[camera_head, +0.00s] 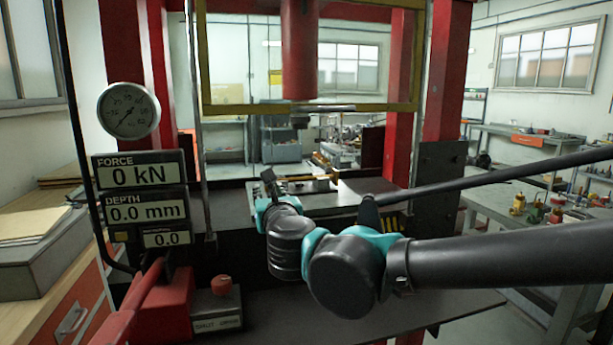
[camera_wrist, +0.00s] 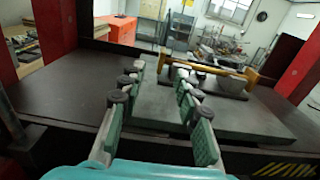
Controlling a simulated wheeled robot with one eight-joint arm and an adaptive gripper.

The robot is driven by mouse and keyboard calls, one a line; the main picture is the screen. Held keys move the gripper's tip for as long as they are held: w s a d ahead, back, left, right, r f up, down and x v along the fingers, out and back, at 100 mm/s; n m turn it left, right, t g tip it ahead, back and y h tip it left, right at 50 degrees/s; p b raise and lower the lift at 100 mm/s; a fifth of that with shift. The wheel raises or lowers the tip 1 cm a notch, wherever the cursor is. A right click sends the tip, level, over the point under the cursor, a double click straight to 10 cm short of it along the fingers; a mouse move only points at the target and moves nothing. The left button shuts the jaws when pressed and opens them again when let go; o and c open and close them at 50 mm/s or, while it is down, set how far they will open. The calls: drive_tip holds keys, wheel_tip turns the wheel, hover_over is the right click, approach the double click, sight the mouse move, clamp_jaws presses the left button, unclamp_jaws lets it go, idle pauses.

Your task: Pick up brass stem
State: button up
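The brass stem (camera_wrist: 218,70) lies roughly level across dark supports on a grey plate (camera_wrist: 240,118), right of and beyond my fingertips in the wrist view. In the head view the stem (camera_head: 325,163) is small and partly hidden behind my gripper. My gripper (camera_wrist: 160,68) is open, its two green-padded fingers apart with nothing between them. I cannot tell the exact gap. In the head view my gripper (camera_head: 268,182) is partly hidden by my own wrist.
A red press frame (camera_head: 434,100) with a yellow guard (camera_head: 310,108) surrounds the work area, its ram (camera_head: 299,50) hanging above the plate. A gauge (camera_head: 128,110), readouts (camera_head: 140,170) and a red lever (camera_head: 130,300) stand at the left. The dark table left of the plate is clear.

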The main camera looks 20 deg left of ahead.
drive_tip(key=x, duration=1.2)
drive_tip(key=shift+w+d, duration=0.1)
drive_tip(key=shift+d, duration=0.05)
drive_tip(key=shift+d+x, duration=0.2)
drive_tip(key=shift+x, duration=2.45)
drive_tip(key=shift+w, duration=0.1)
clamp_jaws()
